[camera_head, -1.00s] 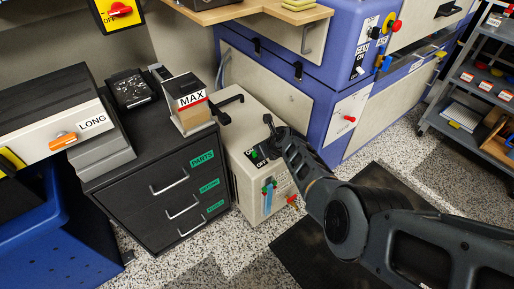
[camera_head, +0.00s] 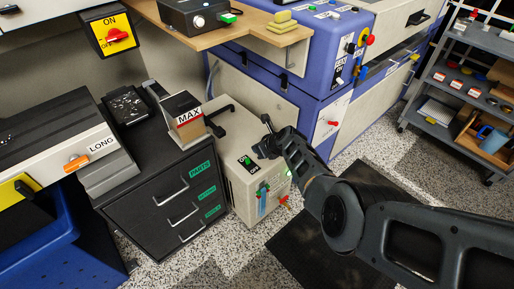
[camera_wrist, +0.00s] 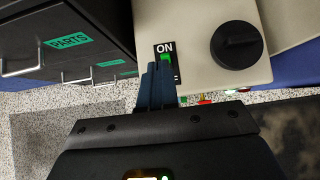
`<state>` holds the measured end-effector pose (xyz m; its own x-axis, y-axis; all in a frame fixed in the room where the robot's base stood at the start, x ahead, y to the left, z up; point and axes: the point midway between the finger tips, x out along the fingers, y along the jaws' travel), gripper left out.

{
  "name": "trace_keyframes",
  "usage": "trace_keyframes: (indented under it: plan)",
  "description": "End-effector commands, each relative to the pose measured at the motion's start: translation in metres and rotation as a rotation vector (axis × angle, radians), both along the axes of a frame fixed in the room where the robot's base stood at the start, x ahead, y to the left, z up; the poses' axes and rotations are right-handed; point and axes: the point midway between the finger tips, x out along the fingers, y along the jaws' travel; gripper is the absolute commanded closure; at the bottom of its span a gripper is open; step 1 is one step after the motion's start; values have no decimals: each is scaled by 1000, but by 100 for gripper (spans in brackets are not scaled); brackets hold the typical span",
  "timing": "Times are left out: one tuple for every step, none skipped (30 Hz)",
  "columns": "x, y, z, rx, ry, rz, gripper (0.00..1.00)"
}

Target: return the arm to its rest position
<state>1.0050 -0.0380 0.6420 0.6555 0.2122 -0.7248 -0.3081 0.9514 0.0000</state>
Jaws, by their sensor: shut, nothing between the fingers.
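My gripper (camera_head: 260,150) is at the end of my dark arm, which reaches in from the lower right of the head view. It is close to the ON/OFF switch (camera_head: 246,162) on top of the beige cabinet (camera_head: 240,198). In the wrist view, the two dark blue fingers of my gripper (camera_wrist: 160,72) are together with nothing between them. A round black knob (camera_wrist: 237,45) sits to the right of the fingers.
A black drawer cabinet (camera_head: 150,205) stands left of the beige one, with the MAX box (camera_head: 184,120) on it. A blue machine (camera_head: 322,75) and wooden shelf (camera_head: 255,28) are behind. A grey rack (camera_head: 445,115) stands at right. A dark mat (camera_head: 315,245) lies on the floor.

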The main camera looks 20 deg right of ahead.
Motion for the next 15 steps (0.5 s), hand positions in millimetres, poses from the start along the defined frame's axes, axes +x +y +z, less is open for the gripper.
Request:
trace_keyframes:
  plan:
    - [0, 0, 0, 0, 0, 0, 100]
    - [0, 0, 0, 0, 0, 0, 100]
    - [0, 0, 0, 0, 0, 0, 100]
    - [0, 0, 0, 0, 0, 0, 100]
    - [0, 0, 0, 0, 0, 0, 100]
    - [0, 0, 0, 0, 0, 0, 100]
    - [0, 0, 0, 0, 0, 0, 100]
    - [0, 0, 0, 0, 0, 0, 100]
    - [0, 0, 0, -1, 0, 1, 100]
    - [-1, 0, -1, -4, 0, 1, 100]
    - [-3, -2, -3, -10, -1, 3, 100]
    - [-6, -5, -6, -25, -4, 8, 100]
    - [-11, -8, -10, -42, -5, 13, 100]
    - [-17, -12, -15, -66, -8, 22, 100]
    - [-26, -19, -22, -106, -13, 37, 100]
